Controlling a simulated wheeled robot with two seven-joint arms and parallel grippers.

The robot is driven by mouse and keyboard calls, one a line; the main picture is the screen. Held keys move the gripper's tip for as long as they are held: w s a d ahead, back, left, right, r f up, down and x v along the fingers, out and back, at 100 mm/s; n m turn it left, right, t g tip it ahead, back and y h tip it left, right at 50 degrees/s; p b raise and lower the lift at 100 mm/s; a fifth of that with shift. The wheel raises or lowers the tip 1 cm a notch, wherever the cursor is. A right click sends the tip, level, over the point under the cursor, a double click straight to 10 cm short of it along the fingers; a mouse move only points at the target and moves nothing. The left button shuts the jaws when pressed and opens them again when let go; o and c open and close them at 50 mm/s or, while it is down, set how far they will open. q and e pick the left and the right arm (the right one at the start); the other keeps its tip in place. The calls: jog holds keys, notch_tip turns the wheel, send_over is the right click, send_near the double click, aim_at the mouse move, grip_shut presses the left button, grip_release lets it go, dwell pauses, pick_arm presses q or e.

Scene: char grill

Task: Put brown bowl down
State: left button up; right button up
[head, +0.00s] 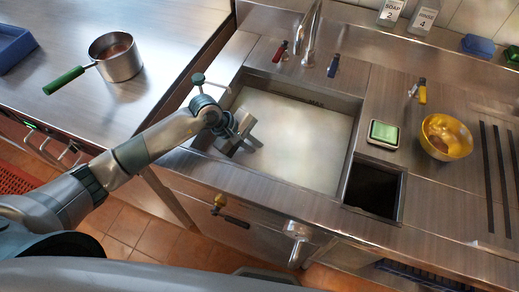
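No plainly brown bowl shows in the head view. The only bowl I see is a yellow-orange bowl (447,137) on the steel counter at the right, with something pale yellow inside it. My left gripper (250,136) is over the left part of the sink, well to the left of this bowl. Its two fingers look spread apart, with nothing visible between them. My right gripper is not in view.
The sink (300,140) has a pale, bare bottom, with a faucet (306,35) behind it. A green sponge on a tray (384,133) and a dark square opening (372,187) lie right of it. A saucepan (116,58) with a green handle stands on the left counter.

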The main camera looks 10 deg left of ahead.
pick_arm(q)
jog(key=shift+o, duration=1.2)
jog(key=shift+r, duration=0.15)
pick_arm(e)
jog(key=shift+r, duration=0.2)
